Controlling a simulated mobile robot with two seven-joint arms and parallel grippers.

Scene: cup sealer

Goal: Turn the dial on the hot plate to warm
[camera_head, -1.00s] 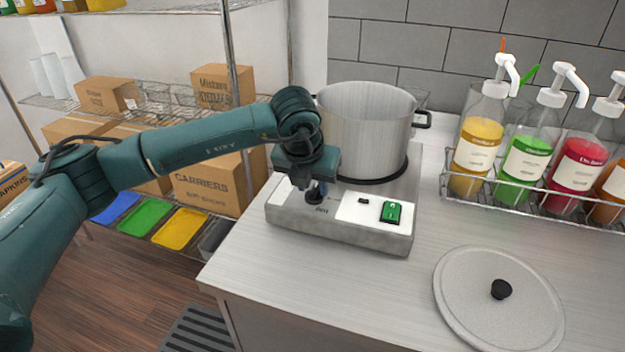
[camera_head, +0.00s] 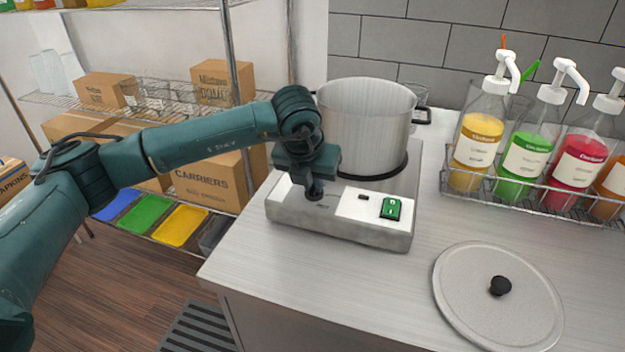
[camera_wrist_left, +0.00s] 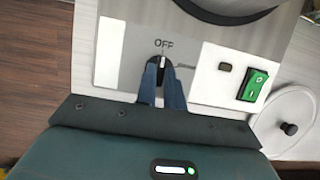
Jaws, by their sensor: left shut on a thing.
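The hot plate (camera_head: 285,218) stands on the counter with a metal pot (camera_head: 362,125) on top. Its black dial (camera_wrist_left: 159,66) sits on the front panel, just below the word OFF in the left wrist view. My left gripper (camera_wrist_left: 160,85) is shut on the dial, with a finger on each side of it. In the head view my left gripper (camera_head: 314,190) points down onto the panel and mostly hides the dial. The dial's pointer appears to be toward OFF. A green switch (camera_head: 391,208) is to the right of the dial. My right gripper is not in view.
A pot lid (camera_head: 465,300) with a black knob lies on the counter at the right. A wire rack (camera_head: 545,200) of syrup pump bottles stands behind it. Shelves with boxes and coloured trays (camera_head: 180,226) are at the left.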

